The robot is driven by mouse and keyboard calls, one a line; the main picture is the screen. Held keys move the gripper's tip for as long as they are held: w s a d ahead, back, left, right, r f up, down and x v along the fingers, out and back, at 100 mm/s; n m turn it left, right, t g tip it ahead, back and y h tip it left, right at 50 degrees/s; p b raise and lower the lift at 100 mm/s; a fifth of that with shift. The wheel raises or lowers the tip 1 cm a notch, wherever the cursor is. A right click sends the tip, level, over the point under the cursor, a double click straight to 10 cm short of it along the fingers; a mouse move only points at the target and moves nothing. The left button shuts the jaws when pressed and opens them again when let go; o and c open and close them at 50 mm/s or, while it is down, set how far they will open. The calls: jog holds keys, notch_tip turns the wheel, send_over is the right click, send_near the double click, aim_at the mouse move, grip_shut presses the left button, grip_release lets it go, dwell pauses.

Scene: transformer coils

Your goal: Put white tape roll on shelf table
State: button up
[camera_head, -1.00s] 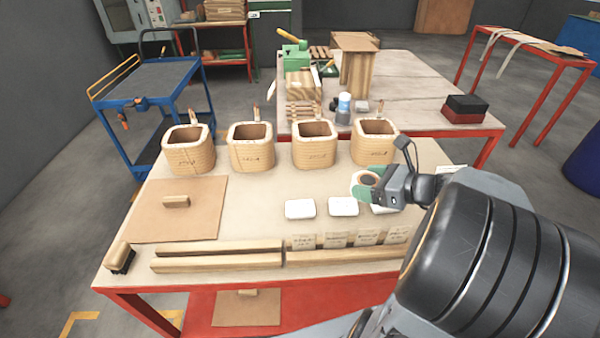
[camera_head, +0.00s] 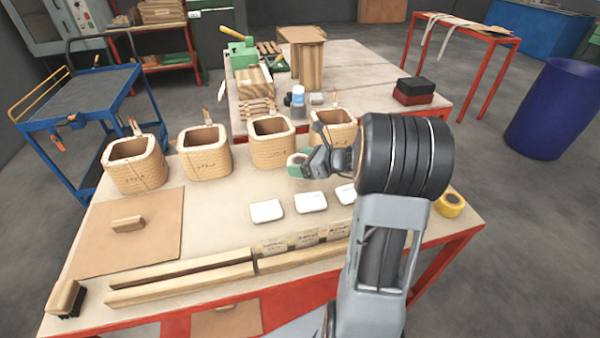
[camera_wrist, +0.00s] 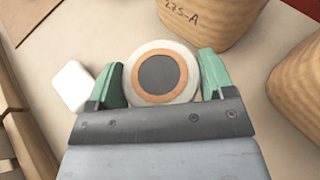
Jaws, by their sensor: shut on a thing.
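The white tape roll (camera_wrist: 161,46) has an orange-brown inner ring and a dark grey centre. In the wrist view it lies between the two green fingertips of my gripper (camera_wrist: 162,78), which is shut on it. In the head view my gripper (camera_head: 297,163) is over the worktable (camera_head: 225,225), in front of the third and fourth coils; the roll is small and partly hidden there. I cannot tell which surface is the shelf table. A red-framed table with shelves (camera_head: 160,67) stands at the back left, and a red-legged table (camera_head: 462,30) at the back right.
Several wooden coils (camera_head: 135,165) line the worktable's far side. White boxes (camera_head: 266,211) and wooden bars (camera_head: 180,282) lie nearer. Yellow tape (camera_head: 450,203) sits at the right edge.

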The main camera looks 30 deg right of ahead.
jog(key=shift+w+f, duration=0.2)
jog(key=shift+f, duration=0.1)
jog(key=shift+w+f+b, duration=0.15)
jog(key=shift+f+b, duration=0.05)
jog(key=shift+f, duration=0.7)
jog(key=shift+w+f+b, duration=0.1)
jog(key=shift+f+b, duration=0.1)
jog(key=shift+f, duration=0.7)
jog(key=shift+f, duration=0.1)
jog(key=shift+f, duration=0.15)
jog(key=o, duration=1)
jog(key=shift+c, duration=0.2)
jog(key=shift+d+r, duration=0.1)
jog(key=shift+r, duration=0.3)
jog(key=p+v, duration=0.1)
jog(key=v, duration=1)
jog(key=shift+s+d+r, duration=0.15)
jog(key=shift+s+d, duration=0.05)
jog(key=shift+s, duration=0.1)
